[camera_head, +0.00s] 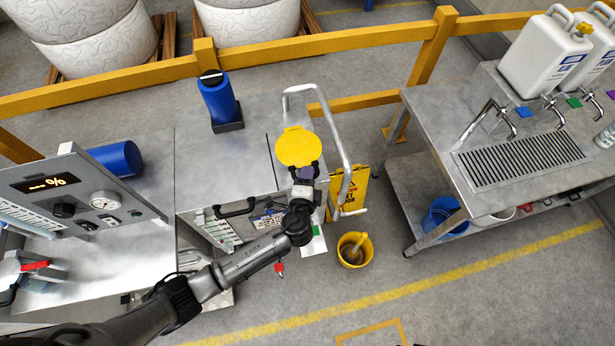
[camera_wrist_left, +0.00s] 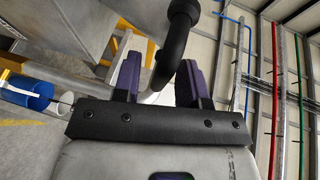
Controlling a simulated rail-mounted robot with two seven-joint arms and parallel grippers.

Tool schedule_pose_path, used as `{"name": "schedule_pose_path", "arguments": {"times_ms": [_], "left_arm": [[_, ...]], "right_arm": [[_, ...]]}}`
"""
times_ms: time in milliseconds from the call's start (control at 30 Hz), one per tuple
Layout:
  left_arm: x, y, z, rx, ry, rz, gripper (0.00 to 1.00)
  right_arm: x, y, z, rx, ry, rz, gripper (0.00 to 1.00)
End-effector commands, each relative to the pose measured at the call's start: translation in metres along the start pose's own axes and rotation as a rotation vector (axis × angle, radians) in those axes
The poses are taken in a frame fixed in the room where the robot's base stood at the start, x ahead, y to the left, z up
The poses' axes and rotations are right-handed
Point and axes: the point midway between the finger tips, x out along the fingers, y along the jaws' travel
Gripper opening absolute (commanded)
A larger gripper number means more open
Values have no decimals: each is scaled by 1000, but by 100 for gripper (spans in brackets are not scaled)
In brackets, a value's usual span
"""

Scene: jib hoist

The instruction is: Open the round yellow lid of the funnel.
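The round yellow lid (camera_head: 297,146) lies flat-looking at the right end of the metal bench in the head view, with a small tab at its far edge. The funnel below it is hidden. My left gripper (camera_head: 306,172) is at the lid's near right edge; I cannot tell whether it touches. In the left wrist view, its two purple-padded fingers (camera_wrist_left: 160,80) stand apart. A dark curved bar (camera_wrist_left: 177,40) runs between them, closer to the right finger, with no clear grip on it. My right gripper is not in view.
A bent silver pipe (camera_head: 338,130) rises just right of the lid. A blue cylinder (camera_head: 218,101) stands on the bench (camera_head: 225,165); a control panel (camera_head: 80,195) is at left. A yellow bucket (camera_head: 354,251) and yellow floor sign (camera_head: 352,188) stand on the floor. A tap bench (camera_head: 435,110) is at right.

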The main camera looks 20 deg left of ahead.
Motion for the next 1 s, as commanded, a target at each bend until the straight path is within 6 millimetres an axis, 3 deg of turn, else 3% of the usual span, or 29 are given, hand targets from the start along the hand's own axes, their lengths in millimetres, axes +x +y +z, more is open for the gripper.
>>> {"name": "schedule_pose_path", "arguments": {"times_ms": [67,467,833,1000], "left_arm": [[0,0,0,0,0,0,38],[0,0,0,0,0,0,0],[0,-1,0,0,1,2,0],[-1,-9,-9,-8,13,26,0]], "right_arm": [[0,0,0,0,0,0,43],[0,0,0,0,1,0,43],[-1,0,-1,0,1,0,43],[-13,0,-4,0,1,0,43]]}}
